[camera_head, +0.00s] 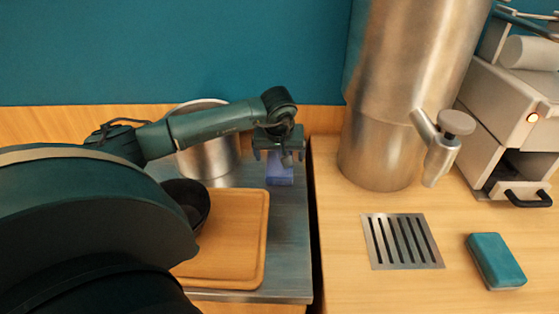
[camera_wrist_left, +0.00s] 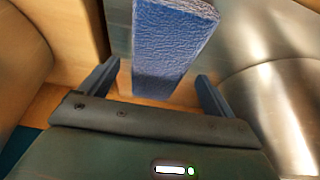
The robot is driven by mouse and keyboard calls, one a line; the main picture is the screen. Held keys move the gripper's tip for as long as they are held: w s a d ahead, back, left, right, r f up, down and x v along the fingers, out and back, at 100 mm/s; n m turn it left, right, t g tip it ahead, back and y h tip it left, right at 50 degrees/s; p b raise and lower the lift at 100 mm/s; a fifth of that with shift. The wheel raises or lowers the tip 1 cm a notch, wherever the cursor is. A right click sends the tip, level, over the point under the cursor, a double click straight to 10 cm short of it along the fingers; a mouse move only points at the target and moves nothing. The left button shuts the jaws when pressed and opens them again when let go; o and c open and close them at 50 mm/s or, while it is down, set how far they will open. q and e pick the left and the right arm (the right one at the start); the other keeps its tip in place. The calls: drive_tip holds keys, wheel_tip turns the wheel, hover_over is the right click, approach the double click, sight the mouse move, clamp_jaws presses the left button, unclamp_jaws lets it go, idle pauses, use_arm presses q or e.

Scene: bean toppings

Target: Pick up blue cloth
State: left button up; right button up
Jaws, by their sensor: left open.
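The blue cloth (camera_head: 280,173) is a small folded blue-violet block on the metal counter, close to the wooden back panel. In the left wrist view the cloth (camera_wrist_left: 170,45) has a crinkled top and lies between and ahead of the two fingers. My left gripper (camera_head: 279,157) points down just above the cloth and hides part of it. The gripper's fingers (camera_wrist_left: 157,88) are apart, one on each side of the cloth, with nothing gripped. I cannot tell whether they touch it. My right gripper is not in view.
A steel pot (camera_head: 208,158), a dark bowl (camera_head: 187,203) and a wooden board (camera_head: 232,235) stand left of the cloth. A tall steel urn (camera_head: 380,150) is to the right. Farther right are a drain grate (camera_head: 403,241), a teal sponge (camera_head: 496,261) and a machine (camera_head: 512,120).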

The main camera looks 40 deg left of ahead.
use_arm(q)
drive_tip(key=shift+w+f, duration=0.1)
drive_tip(key=shift+f, duration=0.2)
drive_tip(key=shift+c, duration=0.3)
drive_tip(key=c, duration=1)
drive_tip(key=shift+r, duration=0.1)
wheel_tip(320, 180, up, 10)
drive_tip(key=o, duration=0.4)
drive_tip(key=c, duration=0.3)
